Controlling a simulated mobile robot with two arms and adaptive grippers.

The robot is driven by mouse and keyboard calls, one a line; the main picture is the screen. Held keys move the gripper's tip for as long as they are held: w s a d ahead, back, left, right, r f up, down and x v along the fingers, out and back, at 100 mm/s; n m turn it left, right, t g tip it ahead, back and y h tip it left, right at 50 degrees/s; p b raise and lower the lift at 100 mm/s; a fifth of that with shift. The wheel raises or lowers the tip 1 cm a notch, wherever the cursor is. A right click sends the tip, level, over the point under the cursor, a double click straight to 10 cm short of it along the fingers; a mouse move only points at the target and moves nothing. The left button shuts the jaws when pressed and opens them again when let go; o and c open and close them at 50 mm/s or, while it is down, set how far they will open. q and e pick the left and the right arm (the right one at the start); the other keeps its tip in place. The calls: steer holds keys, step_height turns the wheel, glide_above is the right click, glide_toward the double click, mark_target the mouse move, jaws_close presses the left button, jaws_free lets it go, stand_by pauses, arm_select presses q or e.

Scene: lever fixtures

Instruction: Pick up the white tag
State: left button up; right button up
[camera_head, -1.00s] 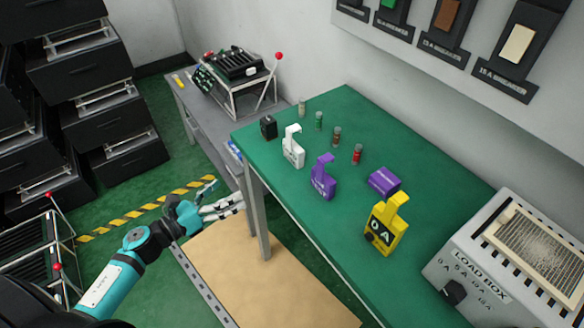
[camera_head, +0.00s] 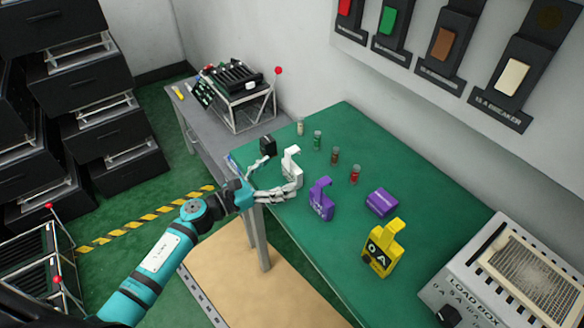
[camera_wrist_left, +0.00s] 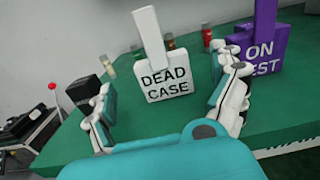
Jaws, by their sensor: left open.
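The white tag (camera_head: 291,170) stands upright on the green table (camera_head: 338,245) near its left edge. In the left wrist view the white tag (camera_wrist_left: 166,84) reads "DEAD CASE" and has a tall upright tab. My left gripper (camera_head: 278,178) is open at the table's near left edge, with its fingers to either side of the tag in view. In the left wrist view the open fingers (camera_wrist_left: 170,108) frame the tag, which stands just beyond them. I cannot tell whether a finger touches it. My right gripper is not in view.
A purple tag (camera_head: 321,199) stands right of the white tag, close to one finger. A black block (camera_head: 267,145) is on the left. Several small cylinders (camera_head: 335,156) stand behind. A purple block (camera_head: 382,202), a yellow tag (camera_head: 382,250) and a load box (camera_head: 515,275) are further right.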

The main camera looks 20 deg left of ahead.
mark_target(287, 169)
arm_select(q)
steer(key=x, duration=0.1)
steer(key=p+x, duration=0.1)
steer(key=x, duration=0.2)
steer(key=shift+s+d+r+p, duration=0.1)
steer(key=shift+r+p, duration=0.2)
steer(key=shift+p, duration=0.05)
steer(key=shift+w+d+f, duration=0.15)
steer(key=shift+w+d, duration=0.2)
steer(key=shift+w, duration=0.05)
steer(key=shift+a, duration=0.1)
steer(key=shift+c, duration=0.9)
steer(key=c, duration=1.1)
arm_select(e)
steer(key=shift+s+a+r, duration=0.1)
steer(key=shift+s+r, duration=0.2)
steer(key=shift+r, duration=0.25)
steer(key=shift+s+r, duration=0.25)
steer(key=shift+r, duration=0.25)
